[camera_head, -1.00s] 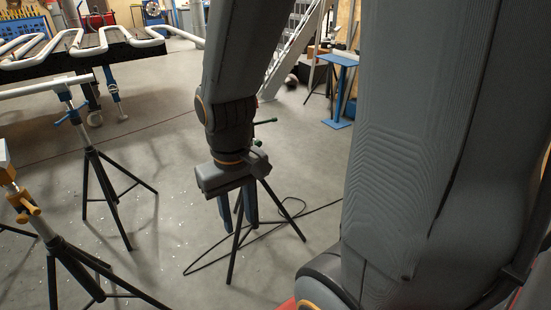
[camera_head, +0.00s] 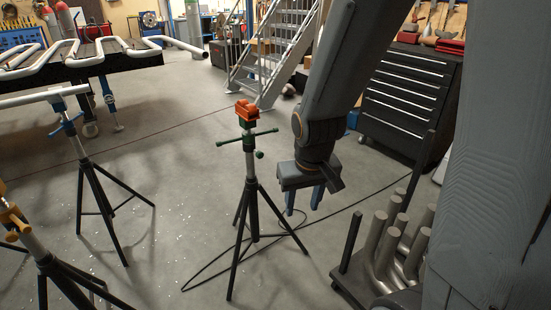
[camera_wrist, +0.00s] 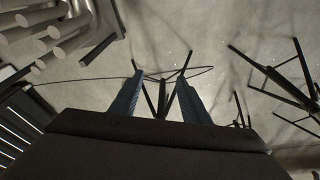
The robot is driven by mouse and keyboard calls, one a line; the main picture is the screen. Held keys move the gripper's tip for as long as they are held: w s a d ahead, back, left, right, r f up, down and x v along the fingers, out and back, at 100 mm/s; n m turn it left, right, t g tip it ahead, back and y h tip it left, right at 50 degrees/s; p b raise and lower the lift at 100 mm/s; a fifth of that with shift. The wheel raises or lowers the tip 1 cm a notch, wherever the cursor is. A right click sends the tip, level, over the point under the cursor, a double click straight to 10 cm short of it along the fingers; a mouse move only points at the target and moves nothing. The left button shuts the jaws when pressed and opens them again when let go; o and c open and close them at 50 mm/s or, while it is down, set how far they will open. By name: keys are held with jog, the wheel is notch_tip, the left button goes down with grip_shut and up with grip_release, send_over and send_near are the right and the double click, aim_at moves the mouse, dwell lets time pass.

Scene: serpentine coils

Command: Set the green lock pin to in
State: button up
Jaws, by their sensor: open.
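A black tripod stand (camera_head: 252,212) with an orange head (camera_head: 247,113) stands upright in the middle of the head view. Below its head is a green crossbar handle (camera_head: 246,138), and just under that a small green knob (camera_head: 259,155), which looks like the lock pin. I cannot tell whether it is in or out. My gripper (camera_head: 303,200) hangs to the right of the stand, fingers down, open and empty, apart from the knob. In the wrist view, my gripper's blue fingers (camera_wrist: 159,78) are spread, with tripod legs showing beyond them; the green knob is not visible there.
A stand with blue fittings (camera_head: 68,125) and one with yellow fittings (camera_head: 17,222) are at left. A rack of bent pipes (camera_head: 385,245) stands at lower right, a drawer cabinet (camera_head: 405,95) behind. A black cable (camera_head: 340,211) lies on the floor.

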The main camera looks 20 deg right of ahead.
jog(key=w+d+f+t+y+b, duration=0.1)
jog(key=w+f+t+b, duration=0.2)
jog(key=w, duration=0.7)
jog(key=w+d+f+t+b, duration=0.1)
jog(key=w+f+t, duration=0.3)
jog(key=w, duration=0.6)
jog(key=t+y+b, duration=0.4)
jog(key=t+y, duration=0.1)
jog(key=t, duration=0.3)
send_near(261, 156)
jog(key=w, duration=0.2)
jog(key=shift+n, duration=0.3)
jog(key=x, duration=0.7)
jog(key=shift+a+r+p, duration=0.15)
jog(key=shift+a+p, duration=0.1)
jog(key=shift+p, duration=0.05)
grip_shut()
